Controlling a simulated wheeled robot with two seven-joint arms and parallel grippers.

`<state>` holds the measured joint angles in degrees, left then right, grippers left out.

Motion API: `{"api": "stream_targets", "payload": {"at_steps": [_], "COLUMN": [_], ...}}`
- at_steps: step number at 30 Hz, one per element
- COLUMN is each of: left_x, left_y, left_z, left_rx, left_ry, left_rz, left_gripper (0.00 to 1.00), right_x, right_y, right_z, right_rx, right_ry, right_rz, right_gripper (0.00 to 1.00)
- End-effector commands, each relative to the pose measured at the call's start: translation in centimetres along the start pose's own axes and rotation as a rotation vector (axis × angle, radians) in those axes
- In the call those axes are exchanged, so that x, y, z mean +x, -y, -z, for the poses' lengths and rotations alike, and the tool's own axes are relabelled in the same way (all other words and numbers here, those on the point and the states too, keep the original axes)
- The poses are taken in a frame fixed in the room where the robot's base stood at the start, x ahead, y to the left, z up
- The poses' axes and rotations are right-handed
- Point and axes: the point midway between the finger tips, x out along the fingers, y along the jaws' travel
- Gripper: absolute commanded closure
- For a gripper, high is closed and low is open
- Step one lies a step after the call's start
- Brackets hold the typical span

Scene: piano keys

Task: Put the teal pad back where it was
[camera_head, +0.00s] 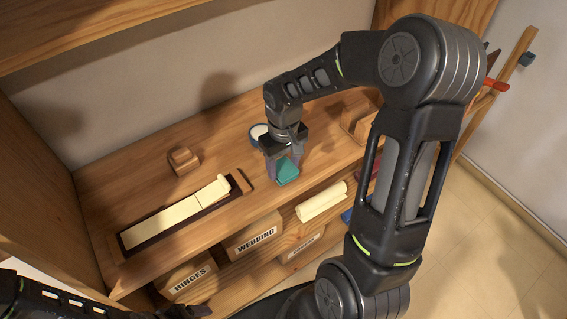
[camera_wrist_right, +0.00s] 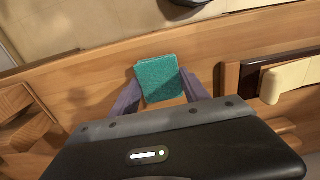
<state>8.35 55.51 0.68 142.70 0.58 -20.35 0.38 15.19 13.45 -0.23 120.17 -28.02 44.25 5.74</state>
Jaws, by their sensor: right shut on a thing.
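The teal pad (camera_head: 287,171) is held between the fingers of my right gripper (camera_head: 284,165), near the front edge of the wooden shelf top (camera_head: 215,147). In the right wrist view the teal pad (camera_wrist_right: 158,77) shows as a square with a rough face, between the two purple-grey fingers of the right gripper (camera_wrist_right: 160,88). The gripper is shut on it. I cannot tell whether the pad touches the wood. A dark tray (camera_head: 127,240) with cream keys (camera_head: 165,218) lies to the left of the pad.
A wooden block (camera_head: 183,160) stands at the back left. A round blue-rimmed thing (camera_head: 258,133) is just behind my right gripper. Bare wood lies between block and gripper.

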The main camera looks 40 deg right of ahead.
Motion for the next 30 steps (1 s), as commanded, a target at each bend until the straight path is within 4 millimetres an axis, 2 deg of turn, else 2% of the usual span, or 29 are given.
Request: {"api": "stream_targets", "payload": {"at_steps": [6,7,14,24,30], "left_x": [0.1,0.1,0.1,0.1,0.3], "left_y": [0.0,0.0,0.0,0.0,0.1], "left_z": [0.0,0.0,0.0,0.0,0.0], "left_rx": [0.000,0.000,0.000,0.000,0.001], "left_ry": [0.000,0.000,0.000,0.000,-0.001], "left_rz": [0.000,0.000,0.000,0.000,-0.001], "left_gripper": [0.20,0.20,0.20,0.20,0.20], "right_x": [0.1,0.1,0.0,-0.3,-2.4], "right_y": [0.0,0.0,0.0,0.0,-0.1], "right_z": [0.0,0.0,0.0,0.0,0.1], "right_rx": [0.000,0.000,0.000,0.000,0.000], "right_ry": [0.000,0.000,0.000,-0.001,-0.004], "right_rz": [0.000,0.000,0.000,-0.001,-0.002], "right_gripper": [0.79,0.44,0.25,0.25,0.25]}}
